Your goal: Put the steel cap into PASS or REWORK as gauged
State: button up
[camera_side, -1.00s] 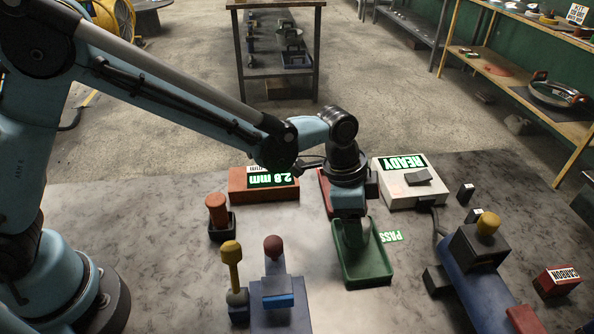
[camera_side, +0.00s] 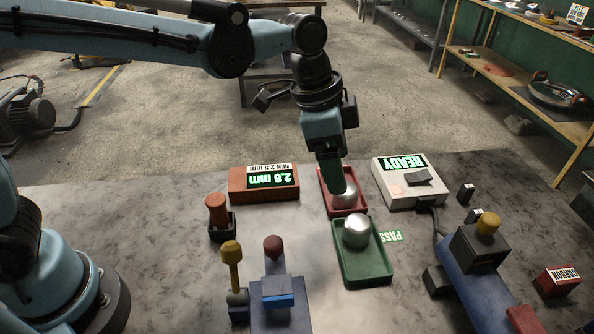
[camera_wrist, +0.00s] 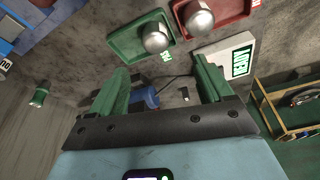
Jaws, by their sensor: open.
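One shiny steel cap (camera_side: 357,232) sits in the green tray (camera_side: 366,272), beside a green PASS label (camera_side: 391,236). A second steel cap (camera_side: 346,198) sits in the red tray (camera_side: 329,201) behind it, partly hidden by my gripper. My gripper (camera_side: 338,187) is open and empty, raised, and overlaps the red tray in the side view. In the wrist view the open green fingers (camera_wrist: 160,68) have nothing between them. Both caps, in the green tray (camera_wrist: 155,38) and in the red tray (camera_wrist: 199,19), lie beyond the fingertips there. The gauge display (camera_side: 271,179) reads 2.8 mm, with a MIN 2.5 mm label.
A white box (camera_side: 409,184) showing READY stands right of the trays. A blue fixture with a yellow knob (camera_side: 488,223) stands at the right. An orange-topped tool (camera_side: 217,211), a yellow-handled tool (camera_side: 232,255) and a blue stand (camera_side: 281,313) occupy the left front.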

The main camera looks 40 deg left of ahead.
jog(key=s+a+n+t+y, duration=0.1)
jog(key=s+a+n+t, duration=0.1)
jog(key=a, duration=0.5)
jog(key=s+a+n+t+y, duration=0.1)
jog(key=s+a+n, duration=0.4)
jog(key=a+n, duration=0.1)
jog(key=s+a+f+n+t, duration=0.1)
jog(key=s+a+n+t, duration=0.1)
jog(key=a, duration=0.6)
jog(key=shift+s+n+t+y, duration=0.35)
jog(key=shift+s+n, duration=0.35)
jog(key=shift+n, duration=0.3)
